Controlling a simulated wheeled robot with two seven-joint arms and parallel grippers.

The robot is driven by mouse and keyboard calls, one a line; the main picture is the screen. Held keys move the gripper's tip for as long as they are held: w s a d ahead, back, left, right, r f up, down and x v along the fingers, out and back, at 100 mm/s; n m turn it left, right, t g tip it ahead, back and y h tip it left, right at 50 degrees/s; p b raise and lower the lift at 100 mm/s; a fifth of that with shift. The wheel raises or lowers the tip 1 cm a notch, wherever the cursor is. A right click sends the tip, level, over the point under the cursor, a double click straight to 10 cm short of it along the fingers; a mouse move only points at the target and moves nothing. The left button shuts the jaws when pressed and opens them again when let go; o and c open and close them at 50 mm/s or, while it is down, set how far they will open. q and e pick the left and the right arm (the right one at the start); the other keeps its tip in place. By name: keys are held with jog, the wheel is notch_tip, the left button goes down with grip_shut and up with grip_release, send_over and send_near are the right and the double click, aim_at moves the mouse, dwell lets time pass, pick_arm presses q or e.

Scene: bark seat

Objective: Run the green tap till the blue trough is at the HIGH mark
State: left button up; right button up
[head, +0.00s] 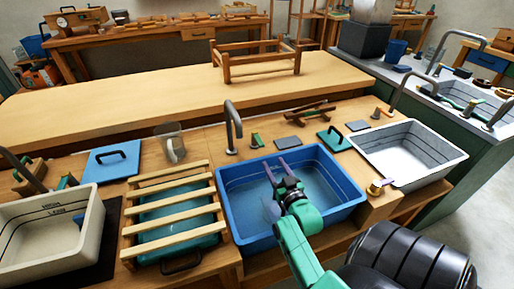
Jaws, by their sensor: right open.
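The blue trough (345,203) sits in the bench at the middle, with dark level lines on its inner wall and what looks like water in it. Its mark lettering is too small to read. A grey spout (232,118) stands behind the trough's left back corner. A green tap handle (256,140) is just right of the spout. My right gripper (277,172) is open and empty, its purple fingers above the trough and pointing toward the back. It is in front of the green handle and apart from it. My left gripper is not in view.
A slatted teal basin (180,213) is left of the trough, and a cream basin (50,235) with marks is farther left. A wooden rack (257,62) stands on the back counter.

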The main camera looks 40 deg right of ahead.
aim_at(262, 146)
jog(key=x, duration=1.2)
jog(key=shift+f, duration=0.3)
jog(key=shift+c, duration=0.3)
grip_shut()
dwell(0.5)
